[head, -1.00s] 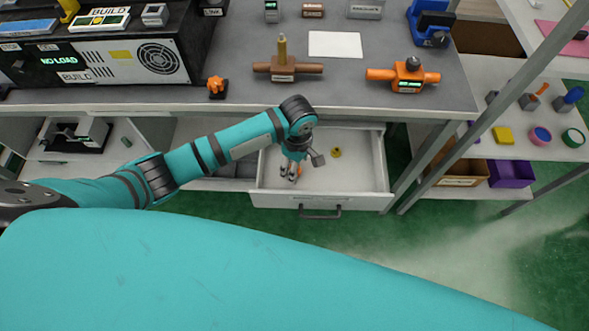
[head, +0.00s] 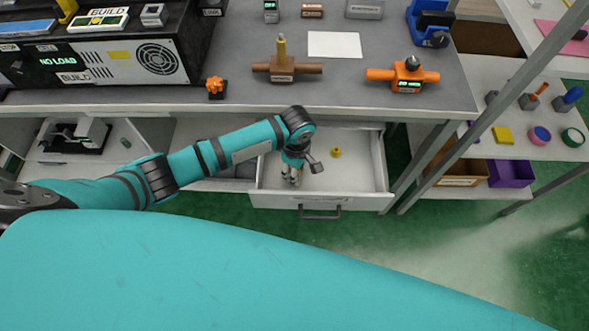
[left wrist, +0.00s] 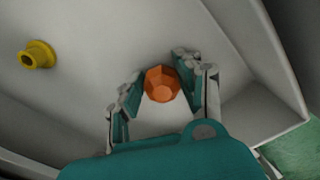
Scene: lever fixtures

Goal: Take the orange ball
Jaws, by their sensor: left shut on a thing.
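The orange ball (left wrist: 162,84) is faceted and sits between the fingers of my left gripper (left wrist: 160,90) in the left wrist view. The gripper is shut on it, with one finger on each side. In the head view my left gripper (head: 292,178) reaches down into the open drawer (head: 362,178), near its left front part. There the ball is hidden by the gripper and wrist. My right gripper is not in view.
A small yellow flanged part (head: 336,152) lies in the drawer, right of my gripper; it also shows in the left wrist view (left wrist: 38,55). The drawer walls stand close around the gripper. The grey worktop (head: 345,90) overhangs behind, with valve fixtures on it.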

